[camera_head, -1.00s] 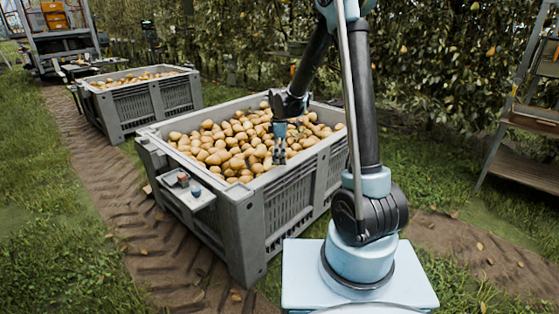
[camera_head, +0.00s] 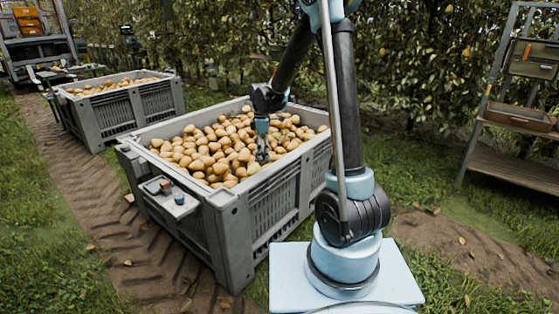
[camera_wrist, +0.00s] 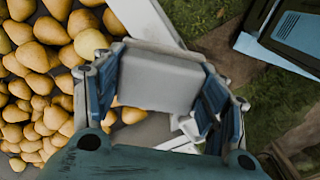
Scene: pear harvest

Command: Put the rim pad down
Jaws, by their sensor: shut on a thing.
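The rim pad (camera_wrist: 158,80) is a pale grey rounded block in the wrist view. My gripper (camera_wrist: 157,95) is shut on it, with a blue-grey finger on each side. In the head view my gripper (camera_head: 262,152) points down over the pears in the near bin, close to its right-hand rim; the pad is too small to make out there. The near grey bin (camera_head: 250,215) is full of yellow-brown pears (camera_head: 215,150). Its pale rim (camera_wrist: 150,20) shows behind the pad in the wrist view. I cannot tell whether the pad touches rim or pears.
A small tray (camera_head: 168,197) with a reddish and a blue piece hangs on the near bin's left side. A second pear bin (camera_head: 115,108) stands behind left. A shelf rack (camera_head: 515,120) stands right on grass. Trees line the back.

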